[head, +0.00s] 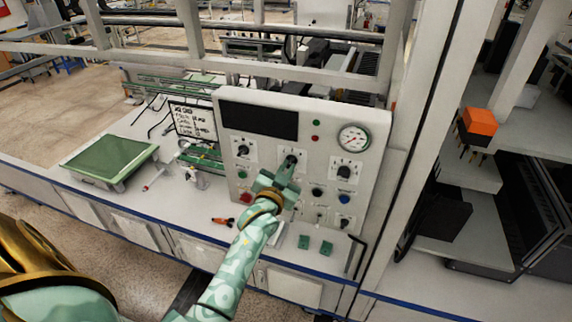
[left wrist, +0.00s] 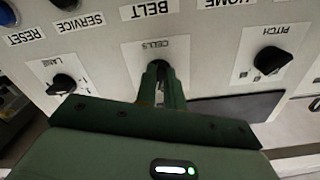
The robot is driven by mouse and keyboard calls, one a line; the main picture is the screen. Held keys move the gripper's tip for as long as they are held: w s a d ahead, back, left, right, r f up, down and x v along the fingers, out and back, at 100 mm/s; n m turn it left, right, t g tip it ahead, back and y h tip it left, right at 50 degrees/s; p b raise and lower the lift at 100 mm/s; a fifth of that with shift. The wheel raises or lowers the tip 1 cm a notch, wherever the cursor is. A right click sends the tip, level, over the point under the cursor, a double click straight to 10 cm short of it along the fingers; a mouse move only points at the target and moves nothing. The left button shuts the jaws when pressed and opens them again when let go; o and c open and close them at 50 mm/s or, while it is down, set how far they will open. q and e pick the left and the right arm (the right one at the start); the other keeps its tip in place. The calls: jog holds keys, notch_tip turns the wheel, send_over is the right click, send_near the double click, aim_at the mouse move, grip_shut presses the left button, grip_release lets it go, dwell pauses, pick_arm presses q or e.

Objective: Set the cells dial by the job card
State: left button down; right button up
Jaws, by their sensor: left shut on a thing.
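The cells dial plate (left wrist: 148,52) is in the middle of the white panel, with its label upside down in the left wrist view. My left gripper (left wrist: 163,80) reaches the panel there, shut on the dial's knob, which its fingers mostly hide. The pointer's setting cannot be read. In the head view my left gripper (head: 283,178) covers the lower part of the cells plate (head: 291,154). The job card (head: 193,121) stands left of the panel with several handwritten lines, too small to read surely. My right gripper is not in view.
The pitch dial (left wrist: 268,60) and the lane dial (left wrist: 64,84) flank the cells dial closely. Buttons and switches lie below it, including a red button (head: 245,198). A pressure gauge (head: 353,138) is at upper right. A green tray (head: 110,160) sits on the bench's left.

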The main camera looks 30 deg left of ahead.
pick_arm(q)
jog(key=shift+d+n+p, duration=0.1)
jog(key=shift+n+p, duration=1.05)
jog(key=shift+n, duration=0.85)
jog(key=c, duration=1.5)
grip_release()
